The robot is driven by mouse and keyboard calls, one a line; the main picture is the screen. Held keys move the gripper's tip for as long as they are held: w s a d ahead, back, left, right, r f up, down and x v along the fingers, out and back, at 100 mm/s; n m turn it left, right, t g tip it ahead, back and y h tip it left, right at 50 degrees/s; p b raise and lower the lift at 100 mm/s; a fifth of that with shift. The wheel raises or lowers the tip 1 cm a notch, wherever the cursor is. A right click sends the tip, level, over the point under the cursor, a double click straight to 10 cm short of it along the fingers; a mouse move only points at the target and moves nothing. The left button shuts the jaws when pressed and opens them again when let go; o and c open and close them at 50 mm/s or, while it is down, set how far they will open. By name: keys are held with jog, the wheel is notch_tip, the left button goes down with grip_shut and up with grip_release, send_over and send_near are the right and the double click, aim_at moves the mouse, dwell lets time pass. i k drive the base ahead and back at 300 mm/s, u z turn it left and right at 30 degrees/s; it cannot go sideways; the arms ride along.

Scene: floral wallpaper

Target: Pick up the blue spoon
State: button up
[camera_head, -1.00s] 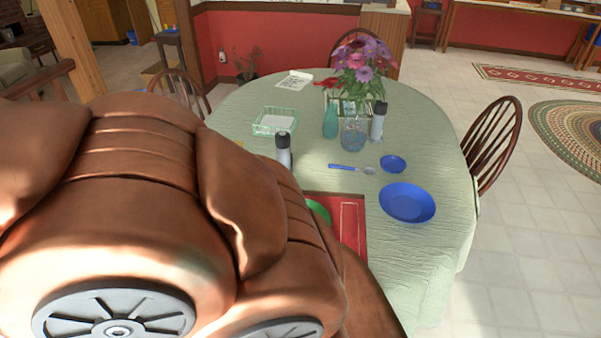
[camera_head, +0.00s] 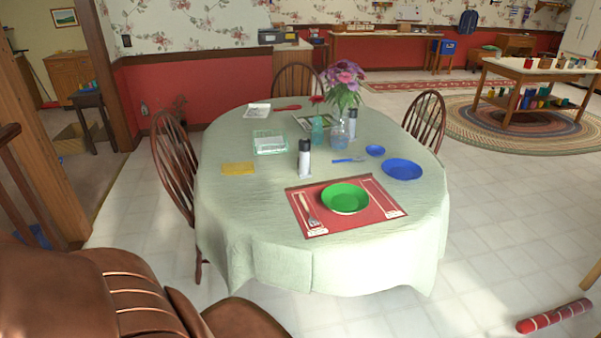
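The blue spoon (camera_head: 347,160) lies on the pale green tablecloth of the oval table (camera_head: 265,210). Its blue handle points left and its greyish bowl points right. It lies between a black-topped shaker bottle (camera_head: 305,158) on its left and a small blue bowl (camera_head: 375,150) on its right. A glass vase stands just behind it. My gripper is not in view.
A blue plate (camera_head: 403,169) is right of the spoon. A green plate (camera_head: 345,198) sits on a red placemat (camera_head: 384,207) in front. The flower vase (camera_head: 339,137) and a second shaker stand behind. Chairs flank the table. Floor at the right is mostly clear, with a red roll (camera_head: 554,315).

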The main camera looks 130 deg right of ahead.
aim_at(362, 158)
jog(key=i, duration=0.45)
jog(key=z, duration=4.1)
jog(key=i, duration=2.15)
jog(key=u, duration=0.05)
